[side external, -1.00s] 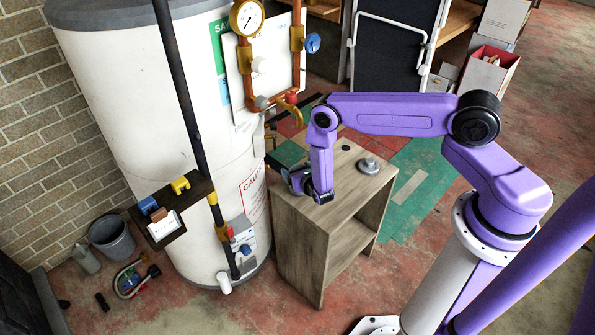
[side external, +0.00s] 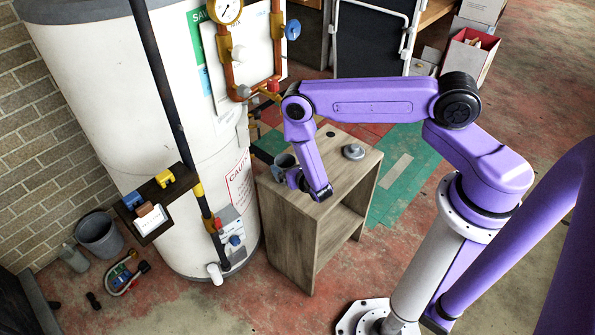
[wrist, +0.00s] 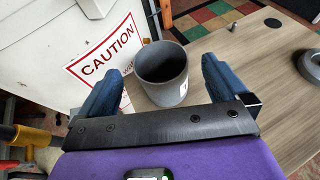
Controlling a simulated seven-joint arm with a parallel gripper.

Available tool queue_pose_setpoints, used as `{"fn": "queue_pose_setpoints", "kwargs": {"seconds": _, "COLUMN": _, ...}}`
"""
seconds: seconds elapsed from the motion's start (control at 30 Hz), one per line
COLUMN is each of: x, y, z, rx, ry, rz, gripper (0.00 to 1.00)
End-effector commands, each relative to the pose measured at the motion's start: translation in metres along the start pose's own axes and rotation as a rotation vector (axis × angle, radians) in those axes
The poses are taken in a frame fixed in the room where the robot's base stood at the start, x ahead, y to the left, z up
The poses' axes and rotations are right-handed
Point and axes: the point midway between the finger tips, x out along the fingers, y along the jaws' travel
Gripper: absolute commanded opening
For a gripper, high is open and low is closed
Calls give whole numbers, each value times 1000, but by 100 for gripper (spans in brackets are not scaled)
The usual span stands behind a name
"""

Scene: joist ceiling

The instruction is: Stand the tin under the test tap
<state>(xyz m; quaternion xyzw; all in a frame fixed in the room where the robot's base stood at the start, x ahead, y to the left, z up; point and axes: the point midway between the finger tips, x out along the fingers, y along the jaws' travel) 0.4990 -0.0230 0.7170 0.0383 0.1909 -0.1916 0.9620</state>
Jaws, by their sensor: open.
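The tin (wrist: 163,75) is a grey, open-topped cylinder standing upright near the left edge of the wooden cabinet top. It also shows in the side view (side external: 284,163), partly hidden by my gripper (side external: 303,183). My gripper is open and low over the cabinet top, on the near side of the tin. In the wrist view the tin stands just ahead, between the lines of the two blue fingers, with nothing gripped. The test tap (side external: 271,87), with a red handle, is on the copper pipework above the cabinet; my arm hides its spout.
The white tank (side external: 190,130) stands left of the cabinet (side external: 290,232). A grey round piece (side external: 353,151) sits on the cabinet top to the right. A dark pipe with a small shelf (side external: 150,222) runs in front of the tank. The cabinet top's right part is mostly clear.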

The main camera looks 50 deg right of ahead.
Motion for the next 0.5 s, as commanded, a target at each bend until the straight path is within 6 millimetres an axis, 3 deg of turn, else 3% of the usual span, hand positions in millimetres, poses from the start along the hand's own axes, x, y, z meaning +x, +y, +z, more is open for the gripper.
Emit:
{"fn": "queue_pose_setpoints", "kwargs": {"seconds": 0.2, "x": -35, "y": 1, "z": -1, "rx": -4, "ry": 3, "rz": 3, "gripper": 100}}
{"fn": "queue_pose_setpoints", "kwargs": {"seconds": 0.5, "x": -53, "y": 0, "z": 0, "rx": -1, "ry": 0, "rz": 0, "gripper": 100}}
